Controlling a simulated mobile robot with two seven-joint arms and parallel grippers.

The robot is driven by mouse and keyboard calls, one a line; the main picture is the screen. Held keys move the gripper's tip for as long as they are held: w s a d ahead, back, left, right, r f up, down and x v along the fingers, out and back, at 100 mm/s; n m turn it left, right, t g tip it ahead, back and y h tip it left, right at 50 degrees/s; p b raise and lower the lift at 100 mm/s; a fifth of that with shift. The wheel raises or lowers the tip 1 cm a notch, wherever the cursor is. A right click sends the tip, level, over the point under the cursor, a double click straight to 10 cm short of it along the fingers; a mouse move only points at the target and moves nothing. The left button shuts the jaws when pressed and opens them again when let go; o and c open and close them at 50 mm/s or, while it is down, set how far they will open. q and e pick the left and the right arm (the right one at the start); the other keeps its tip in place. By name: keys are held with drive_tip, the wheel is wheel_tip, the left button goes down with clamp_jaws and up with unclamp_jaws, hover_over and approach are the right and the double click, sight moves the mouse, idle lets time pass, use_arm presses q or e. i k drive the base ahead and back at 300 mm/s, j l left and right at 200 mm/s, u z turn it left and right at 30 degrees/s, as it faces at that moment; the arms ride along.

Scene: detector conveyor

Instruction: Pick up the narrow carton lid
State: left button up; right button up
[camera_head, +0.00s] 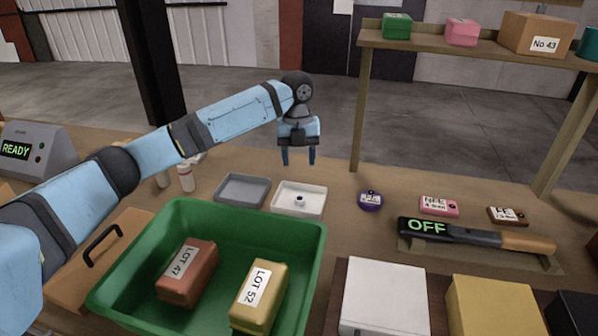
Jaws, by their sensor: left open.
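A flat brown lid with a black handle (118,243) lies at the left, partly hidden behind the green bin and my left arm. It looks like the carton lid, but I cannot tell for sure that it is the narrow one. My left gripper (298,157) is open and empty, with its fingers pointing down. It hangs in the air above the far side of the table, over the area of the white tray, well to the right of the lid. My right gripper is not in view.
A green bin (317,240) holds two labelled blocks. A grey tray (243,204) and a white tray (318,207) stand behind it. A detector reading OFF (450,233) rests at the right, behind white (384,292) and yellow (490,300) boxes. A shelf (430,42) rises at the back right.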

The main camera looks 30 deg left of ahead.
sight(69, 290)
drive_tip(key=k, duration=2)
